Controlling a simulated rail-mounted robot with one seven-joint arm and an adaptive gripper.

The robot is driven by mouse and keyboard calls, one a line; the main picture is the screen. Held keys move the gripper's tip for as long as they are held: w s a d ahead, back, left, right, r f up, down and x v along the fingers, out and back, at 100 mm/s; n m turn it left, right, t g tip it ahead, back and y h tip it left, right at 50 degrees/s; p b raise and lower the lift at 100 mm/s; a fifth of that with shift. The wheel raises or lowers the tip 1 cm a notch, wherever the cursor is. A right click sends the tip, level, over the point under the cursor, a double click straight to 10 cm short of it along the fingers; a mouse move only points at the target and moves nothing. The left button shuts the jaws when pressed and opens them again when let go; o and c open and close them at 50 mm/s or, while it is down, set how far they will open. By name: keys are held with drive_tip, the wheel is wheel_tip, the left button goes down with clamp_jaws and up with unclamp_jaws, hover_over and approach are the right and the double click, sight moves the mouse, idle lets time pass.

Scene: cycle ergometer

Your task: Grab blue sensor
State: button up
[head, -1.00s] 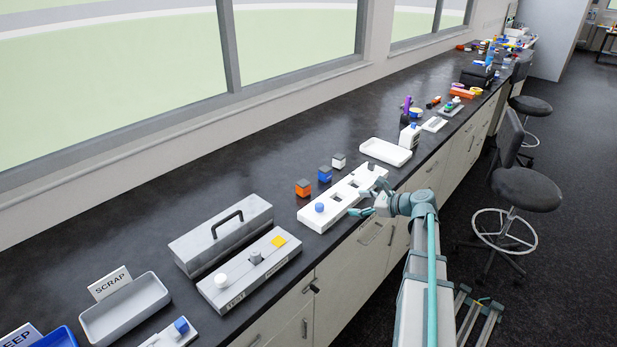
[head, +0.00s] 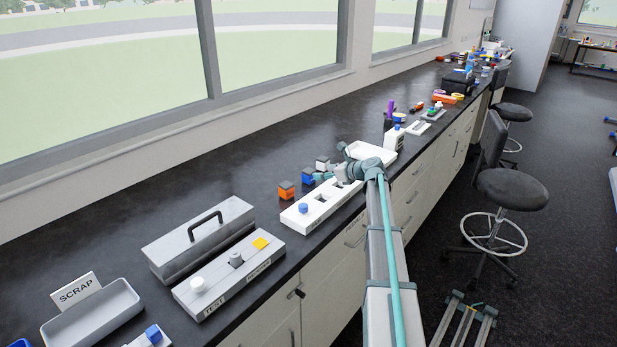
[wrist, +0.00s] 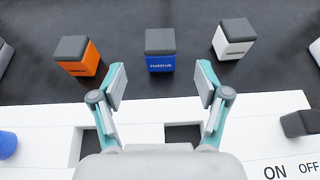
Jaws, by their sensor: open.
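The blue sensor (wrist: 160,62) is a small blue block with a grey top and lettering on its front. My gripper (wrist: 161,88) is open and empty in the wrist view. Its fingers point at the blue sensor from either side, with a gap before it. An orange block (wrist: 78,56) stands to its left and a white block (wrist: 234,38) to its right, both grey-topped.
The white fixture (head: 296,218) with two square slots lies below my gripper. A blue knob (head: 303,209) is at its left end and a dark switch (wrist: 304,123) by ON/OFF lettering. A white tray (head: 357,149) and bottle (head: 394,138) stand beyond.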

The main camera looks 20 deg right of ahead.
sight(313, 172)
drive_tip(key=p+x, duration=0.1)
drive_tip(key=x, duration=0.3)
drive_tip(key=shift+w+a+p, duration=0.1)
drive_tip(key=shift+w+p, duration=0.2)
drive_tip(key=shift+p, duration=0.1)
drive_tip(key=shift+w+a+f, duration=0.2)
drive_tip(key=shift+w, duration=0.1)
drive_tip(key=shift+c, duration=0.3)
drive_tip(key=c, duration=1.2)
drive_tip(key=shift+r, duration=0.2)
